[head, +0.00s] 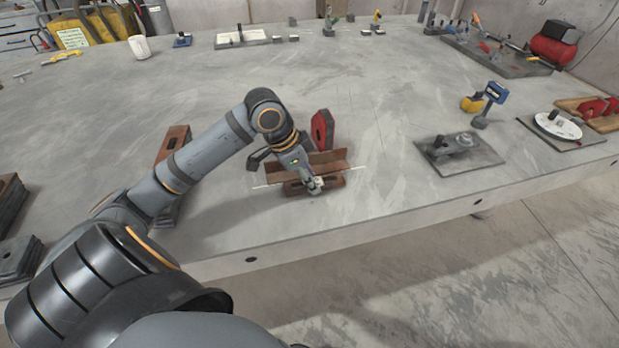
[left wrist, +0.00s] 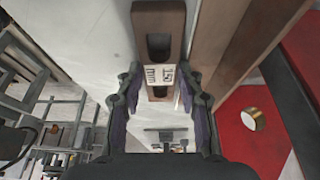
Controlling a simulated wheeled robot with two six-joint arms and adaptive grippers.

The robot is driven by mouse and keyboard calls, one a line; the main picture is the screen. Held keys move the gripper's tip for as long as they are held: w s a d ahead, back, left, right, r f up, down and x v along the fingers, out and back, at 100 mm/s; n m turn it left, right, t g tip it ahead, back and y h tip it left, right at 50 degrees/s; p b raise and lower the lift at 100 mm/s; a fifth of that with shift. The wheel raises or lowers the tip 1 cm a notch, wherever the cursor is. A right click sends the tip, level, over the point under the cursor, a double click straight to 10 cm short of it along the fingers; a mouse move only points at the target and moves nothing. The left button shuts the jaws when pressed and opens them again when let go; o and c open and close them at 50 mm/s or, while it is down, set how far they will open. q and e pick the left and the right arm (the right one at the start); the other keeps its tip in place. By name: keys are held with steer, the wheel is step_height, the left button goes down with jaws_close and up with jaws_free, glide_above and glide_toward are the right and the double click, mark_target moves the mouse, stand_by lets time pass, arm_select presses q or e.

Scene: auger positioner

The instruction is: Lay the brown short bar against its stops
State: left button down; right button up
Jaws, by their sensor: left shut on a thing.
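The brown short bar (head: 294,189) is a slotted block near the table's front edge. It also shows in the left wrist view (left wrist: 158,20), with a "150 mm" label across it. My left gripper (head: 314,185) is shut on the bar, with a finger on each side of the label in the left wrist view (left wrist: 160,82). A longer brown angle piece (head: 325,160) stands just behind the bar, roughly parallel to it. I cannot tell whether the bar touches it or rests on the table. My right gripper does not show.
A red block (head: 321,129) stands behind the angle piece. Another brown piece (head: 175,141) lies to the left, partly behind my arm. The table between is clear.

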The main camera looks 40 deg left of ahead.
arm_select(q)
steer(key=c, duration=0.8)
jaws_free()
steer(key=shift+c, duration=0.2)
steer(key=shift+a+r, duration=0.1)
steer(key=shift+r, duration=0.15)
steer(key=v, duration=0.2)
steer(key=shift+s+a+r, duration=0.2)
steer(key=shift+r, duration=0.1)
steer(key=b+v, duration=0.2)
steer(key=b, duration=0.1)
steer(key=shift+r, duration=0.3)
steer(key=b+v, duration=0.2)
steer(key=v, duration=0.4)
steer(key=shift+r+b, duration=0.15)
steer(key=shift+b, duration=0.25)
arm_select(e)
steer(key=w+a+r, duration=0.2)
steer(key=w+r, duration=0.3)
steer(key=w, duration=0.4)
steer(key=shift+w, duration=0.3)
arm_select(q)
steer(key=shift+s+r, duration=0.1)
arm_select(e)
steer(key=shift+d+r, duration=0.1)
